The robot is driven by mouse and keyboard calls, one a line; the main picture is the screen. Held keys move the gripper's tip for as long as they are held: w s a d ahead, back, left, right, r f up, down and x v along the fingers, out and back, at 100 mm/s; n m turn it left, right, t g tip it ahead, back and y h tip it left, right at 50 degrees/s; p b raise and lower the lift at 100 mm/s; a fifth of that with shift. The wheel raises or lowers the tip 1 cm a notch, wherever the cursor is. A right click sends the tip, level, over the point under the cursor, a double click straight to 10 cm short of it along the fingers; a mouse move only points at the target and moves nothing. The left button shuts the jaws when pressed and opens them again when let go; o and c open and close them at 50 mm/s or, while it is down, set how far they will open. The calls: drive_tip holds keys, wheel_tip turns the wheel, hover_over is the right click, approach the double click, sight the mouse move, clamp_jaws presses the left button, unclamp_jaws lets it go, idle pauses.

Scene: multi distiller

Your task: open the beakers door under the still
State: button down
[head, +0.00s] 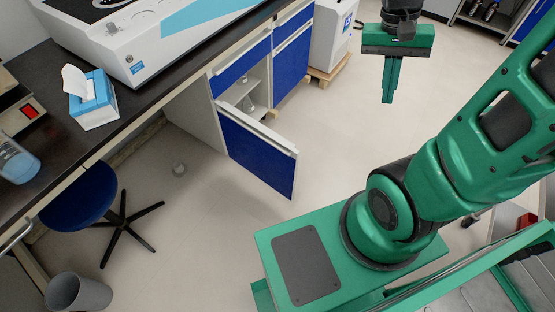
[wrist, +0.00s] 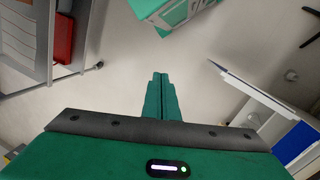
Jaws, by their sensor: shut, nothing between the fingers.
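The blue cabinet door (head: 256,157) under the bench stands swung open, with a white handle strip along its top edge. Behind it a shelf compartment (head: 243,93) shows, with small pale items inside that I cannot make out. The white still (head: 140,35) stands on the bench above. My gripper (head: 387,99) hangs over open floor to the right of the door, well apart from it. Its fingers are together and empty. In the wrist view my gripper (wrist: 160,78) points at bare floor, and the door's white edge (wrist: 245,88) shows at the right.
A blue stool (head: 80,205) and a grey bin (head: 78,293) stand at the lower left. A tissue box (head: 93,105) sits on the dark bench. Closed blue fronts (head: 292,65) continue beyond the open compartment. A white box on a pallet (head: 328,75) stands behind. Floor around my gripper is clear.

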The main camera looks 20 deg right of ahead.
drive_tip(key=w+a+f+m+h, duration=0.3)
drive_tip(key=w+a+f+h, duration=0.6)
drive_tip(key=w+a+f, duration=0.85)
drive_tip(key=s+a+f+t+h, duration=0.2)
drive_tip(key=s+a+f+t, duration=0.35)
drive_tip(key=f, duration=0.65)
drive_tip(key=s+a+f+t+h, duration=0.3)
drive_tip(key=a+f+t, duration=0.3)
drive_tip(key=a+f, duration=0.45)
drive_tip(key=f+x, duration=0.1)
drive_tip(key=x, duration=1.4)
drive_tip(key=shift+s+d+f, duration=0.25)
drive_tip(key=shift+f, duration=0.1)
